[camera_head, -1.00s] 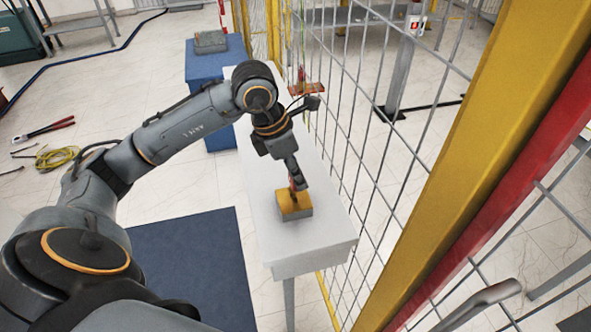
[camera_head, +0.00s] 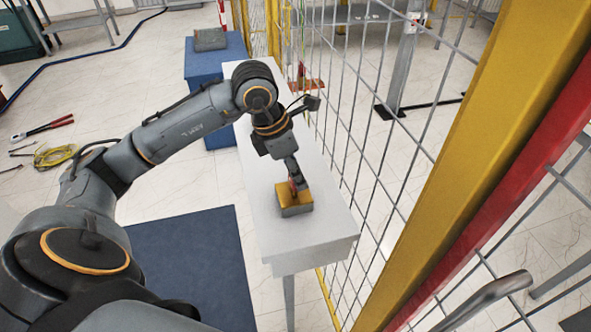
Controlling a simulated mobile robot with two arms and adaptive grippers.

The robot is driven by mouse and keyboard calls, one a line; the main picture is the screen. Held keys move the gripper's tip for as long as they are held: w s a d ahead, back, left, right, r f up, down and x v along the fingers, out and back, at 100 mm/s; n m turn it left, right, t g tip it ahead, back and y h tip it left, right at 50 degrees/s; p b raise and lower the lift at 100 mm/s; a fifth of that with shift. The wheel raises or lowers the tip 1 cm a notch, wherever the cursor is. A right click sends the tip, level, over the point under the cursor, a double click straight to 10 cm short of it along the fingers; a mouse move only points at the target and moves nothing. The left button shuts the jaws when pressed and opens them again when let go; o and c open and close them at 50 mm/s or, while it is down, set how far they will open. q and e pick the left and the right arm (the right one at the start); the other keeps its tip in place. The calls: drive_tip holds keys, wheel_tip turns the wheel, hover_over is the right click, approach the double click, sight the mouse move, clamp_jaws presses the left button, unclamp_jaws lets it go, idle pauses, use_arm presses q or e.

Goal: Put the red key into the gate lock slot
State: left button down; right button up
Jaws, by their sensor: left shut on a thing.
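My left gripper (camera_head: 296,182) points down over a small box with a yellow top and grey sides (camera_head: 296,209). It is shut on the red key (camera_head: 292,186), of which only a small red part shows at the fingertips. The key is at or just above the yellow top; I cannot tell whether it touches it or sits in a slot. The box stands on a white table (camera_head: 290,238), near its front end. I cannot make out the gate lock slot. My right gripper is not in view.
A wire mesh fence (camera_head: 372,150) runs along the table's right side, with a thick yellow post (camera_head: 490,150) and a red bar (camera_head: 520,200) nearer. A blue stand (camera_head: 217,72) is behind. Tools and a yellow cable (camera_head: 55,156) lie on the floor at left.

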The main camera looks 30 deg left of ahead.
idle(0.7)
use_arm(q)
drive_tip(key=shift+f+b, duration=0.65)
drive_tip(key=shift+b, duration=0.1)
idle(0.4)
drive_tip(key=c, duration=0.7)
unclamp_jaws()
drive_tip(key=shift+c, duration=0.2)
drive_tip(key=v, duration=1.2)
drive_tip(key=shift+w, duration=0.1)
